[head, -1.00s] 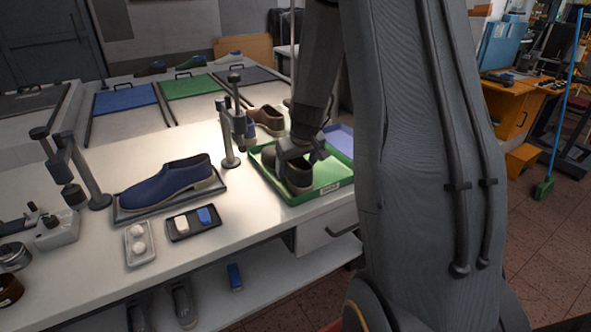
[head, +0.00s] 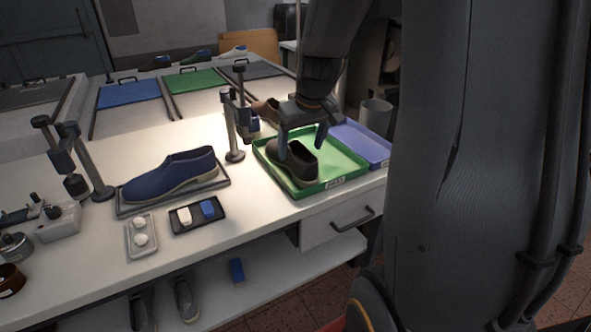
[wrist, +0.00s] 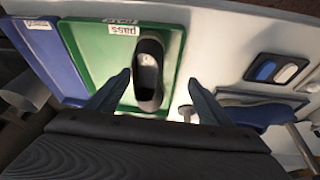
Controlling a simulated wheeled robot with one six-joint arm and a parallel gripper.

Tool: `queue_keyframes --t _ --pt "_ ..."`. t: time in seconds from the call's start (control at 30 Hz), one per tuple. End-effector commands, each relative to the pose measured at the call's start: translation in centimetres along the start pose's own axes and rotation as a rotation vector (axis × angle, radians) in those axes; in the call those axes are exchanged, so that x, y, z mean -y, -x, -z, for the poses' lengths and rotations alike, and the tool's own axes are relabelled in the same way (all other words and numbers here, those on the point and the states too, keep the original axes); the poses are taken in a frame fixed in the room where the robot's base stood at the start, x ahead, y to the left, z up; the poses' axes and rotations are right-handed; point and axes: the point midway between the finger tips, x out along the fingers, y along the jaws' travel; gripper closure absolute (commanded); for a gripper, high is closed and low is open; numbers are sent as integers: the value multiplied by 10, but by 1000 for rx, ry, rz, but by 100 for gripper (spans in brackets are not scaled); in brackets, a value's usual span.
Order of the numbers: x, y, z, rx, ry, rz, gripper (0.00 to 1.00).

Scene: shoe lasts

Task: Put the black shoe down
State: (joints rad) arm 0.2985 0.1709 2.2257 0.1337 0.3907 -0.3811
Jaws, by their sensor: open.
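The black shoe (head: 293,162) rests in the green tray (head: 343,165), toward its left side. In the wrist view the shoe (wrist: 149,72) lies in the green tray (wrist: 88,50), whose label reads "pass". My gripper (head: 302,143) is open and empty above the shoe, with its fingers apart. In the wrist view the two fingers of my gripper (wrist: 160,80) spread to either side of the shoe, without visible contact.
A blue tray (head: 365,146) adjoins the green one on the right. A post stand (head: 232,135) rises close to the left. A blue shoe (head: 172,175) sits on a dark tray.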

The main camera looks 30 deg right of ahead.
Motion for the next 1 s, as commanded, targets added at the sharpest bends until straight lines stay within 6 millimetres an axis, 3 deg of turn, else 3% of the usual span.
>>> queue_keyframes --t 0.1,0.2,0.3,0.4,0.5,0.77,1.0 --pt "57 -1 -52 85 19 37 27" --pt "97 1 -104 165 28 54 27" --pt "121 5 -147 229 34 57 27" --pt "133 8 -172 264 36 54 27" --pt "136 9 -181 277 36 52 27" --pt "136 8 -180 276 34 52 27" --pt "136 8 -180 276 34 52 65"
